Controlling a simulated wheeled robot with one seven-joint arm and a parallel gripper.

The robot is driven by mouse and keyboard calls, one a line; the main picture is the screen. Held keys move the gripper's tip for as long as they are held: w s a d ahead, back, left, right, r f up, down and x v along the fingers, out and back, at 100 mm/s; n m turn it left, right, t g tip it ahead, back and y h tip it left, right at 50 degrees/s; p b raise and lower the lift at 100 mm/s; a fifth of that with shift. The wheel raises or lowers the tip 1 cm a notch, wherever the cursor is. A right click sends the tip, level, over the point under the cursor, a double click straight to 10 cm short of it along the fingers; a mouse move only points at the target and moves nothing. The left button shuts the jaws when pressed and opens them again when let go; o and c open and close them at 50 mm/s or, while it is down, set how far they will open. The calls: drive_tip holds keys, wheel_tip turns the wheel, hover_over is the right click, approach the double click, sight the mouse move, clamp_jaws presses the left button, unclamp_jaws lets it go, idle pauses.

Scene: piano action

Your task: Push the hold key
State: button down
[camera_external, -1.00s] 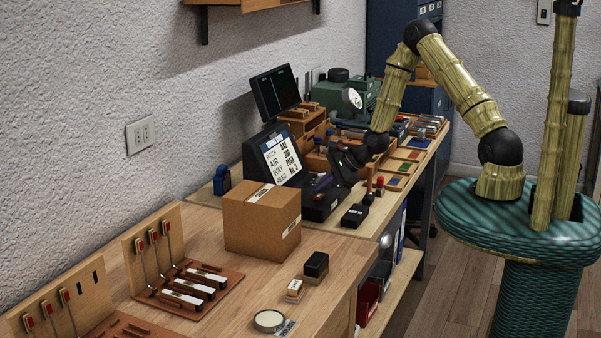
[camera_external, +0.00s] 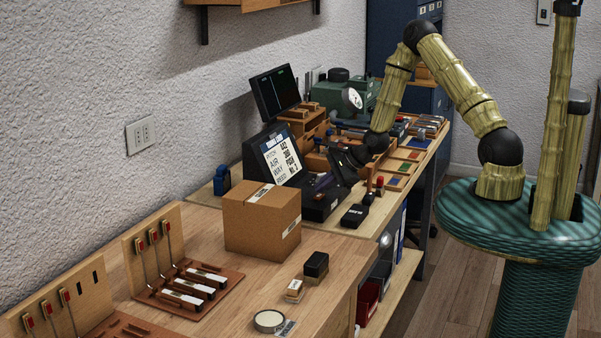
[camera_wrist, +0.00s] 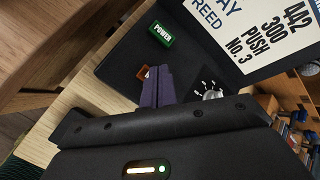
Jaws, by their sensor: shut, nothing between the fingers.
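The black console (camera_external: 320,208) has a dark top panel, also seen in the wrist view (camera_wrist: 122,62). On it are a green key marked POWER (camera_wrist: 161,34), a small orange key (camera_wrist: 143,72) and a round dial (camera_wrist: 209,88). The orange key is partly hidden by my fingers and I can read no label on it, so I cannot tell if it is the hold key. My gripper (camera_wrist: 157,78) is shut and empty, its purple fingers together over the panel beside the orange key. In the external view my gripper (camera_external: 322,182) is low over the console; contact cannot be told.
A sloped sign (camera_external: 280,157) stands behind the console, with a monitor (camera_external: 275,92) above. A cardboard box (camera_external: 262,220) is close at the left. A small black box (camera_external: 355,215) lies at the right. Tools and trays crowd the bench behind.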

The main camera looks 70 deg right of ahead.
sight(323, 198)
idle(0.3)
drive_tip(key=shift+f, duration=0.45)
drive_tip(key=shift+r, duration=0.15)
drive_tip(key=shift+r+p, duration=0.35)
drive_tip(key=shift+r, duration=0.1)
wheel_tip(323, 198, up, 6)
drive_tip(key=p, duration=0.5)
idle(0.4)
